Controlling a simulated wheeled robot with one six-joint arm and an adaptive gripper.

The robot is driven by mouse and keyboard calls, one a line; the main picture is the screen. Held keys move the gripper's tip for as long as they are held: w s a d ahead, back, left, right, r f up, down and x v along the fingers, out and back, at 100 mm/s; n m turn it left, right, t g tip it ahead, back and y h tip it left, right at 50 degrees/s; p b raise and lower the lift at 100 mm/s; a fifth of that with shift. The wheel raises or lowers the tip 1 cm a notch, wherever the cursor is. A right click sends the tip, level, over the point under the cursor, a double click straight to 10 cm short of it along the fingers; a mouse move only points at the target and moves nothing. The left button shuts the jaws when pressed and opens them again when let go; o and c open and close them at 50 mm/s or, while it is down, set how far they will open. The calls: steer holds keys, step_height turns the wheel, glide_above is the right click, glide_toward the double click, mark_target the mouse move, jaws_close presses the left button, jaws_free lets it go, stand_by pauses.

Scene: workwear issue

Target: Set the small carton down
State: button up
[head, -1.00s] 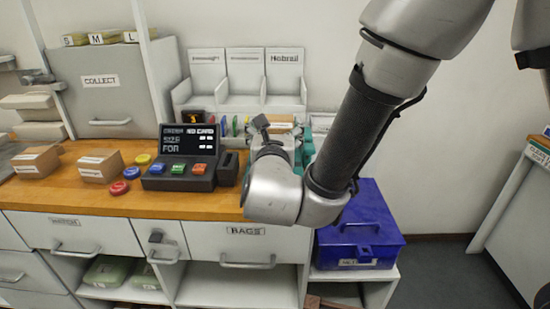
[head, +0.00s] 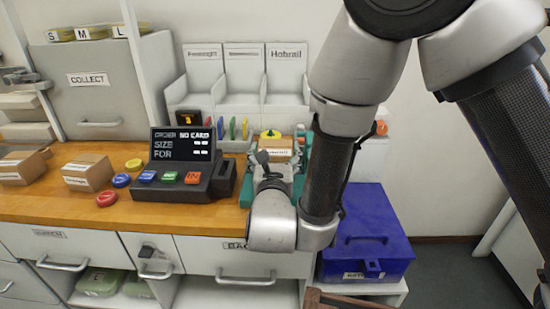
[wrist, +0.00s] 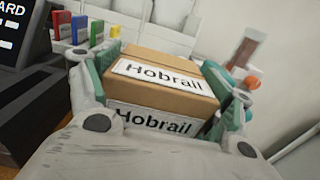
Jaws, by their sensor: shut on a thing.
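The small carton (wrist: 165,78) is a brown box with white labels reading "Hobrail" on its top and near side. My gripper (wrist: 158,95) is shut on it, with teal-padded fingers at its left and right sides. In the head view the carton (head: 279,146) shows partly behind my gripper (head: 276,165), at the back right of the wooden counter (head: 205,216). My wrist and arm hide its lower part. I cannot tell whether its underside touches the counter.
Left of the gripper stands an order terminal (head: 181,165) reading "NO CARD". Two other cartons (head: 88,172) (head: 22,167) and coloured discs (head: 121,180) lie further left. White labelled bins (head: 287,75) stand behind. A blue box (head: 366,235) is lower right.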

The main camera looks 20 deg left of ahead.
steer(key=shift+f, duration=0.45)
steer(key=shift+f, duration=0.1)
steer(key=o, duration=1.1)
